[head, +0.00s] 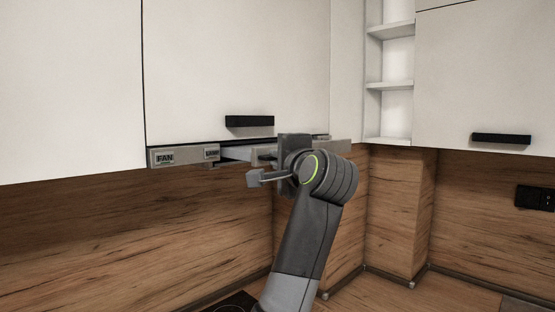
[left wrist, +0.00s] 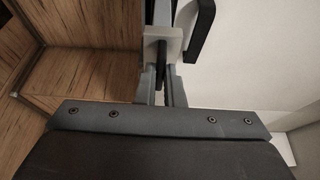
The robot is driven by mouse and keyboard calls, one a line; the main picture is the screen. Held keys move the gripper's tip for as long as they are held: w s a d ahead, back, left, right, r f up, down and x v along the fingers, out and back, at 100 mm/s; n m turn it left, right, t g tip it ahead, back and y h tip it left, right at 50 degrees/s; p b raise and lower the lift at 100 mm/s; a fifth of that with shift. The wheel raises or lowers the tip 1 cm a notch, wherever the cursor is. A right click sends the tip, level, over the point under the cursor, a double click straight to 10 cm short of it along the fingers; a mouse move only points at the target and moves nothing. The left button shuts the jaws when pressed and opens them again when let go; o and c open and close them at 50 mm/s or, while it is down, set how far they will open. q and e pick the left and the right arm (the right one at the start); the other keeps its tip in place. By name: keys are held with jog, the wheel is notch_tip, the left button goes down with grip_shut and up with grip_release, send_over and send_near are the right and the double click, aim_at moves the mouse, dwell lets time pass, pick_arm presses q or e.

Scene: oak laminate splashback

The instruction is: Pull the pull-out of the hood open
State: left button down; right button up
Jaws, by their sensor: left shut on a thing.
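The hood is a slim grey unit under the white wall cabinet, with a front strip bearing a FAN label (head: 165,158) and a second small label (head: 211,153). Its pull-out (head: 236,153) shows as a grey part right of the labels, partly hidden by my gripper. How far it stands out I cannot tell. My left gripper (head: 262,165) is at the hood's front, below the cabinet handle, shut on the pull-out. In the left wrist view my left gripper (left wrist: 161,65) shows its fingers close together at a pale block. My right gripper is not in view.
A black cabinet handle (head: 249,121) sits just above the hood; it also shows in the left wrist view (left wrist: 201,30). Another black handle (head: 501,139) is at the right. Open shelves (head: 390,85) stand in the corner. A wood splashback (head: 120,225) runs below, with a black socket (head: 535,197).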

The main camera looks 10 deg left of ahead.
pick_arm(q)
jog(key=c, duration=1.7)
grip_release()
jog(key=shift+o, duration=0.8)
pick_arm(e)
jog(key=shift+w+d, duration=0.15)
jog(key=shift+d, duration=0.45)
pick_arm(q)
jog(key=b+v, duration=0.8)
jog(key=v, duration=0.9)
jog(key=shift+b, duration=0.3)
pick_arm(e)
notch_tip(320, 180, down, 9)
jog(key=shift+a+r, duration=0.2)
pick_arm(q)
jog(key=shift+s+d, duration=0.1)
jog(key=shift+d, duration=0.1)
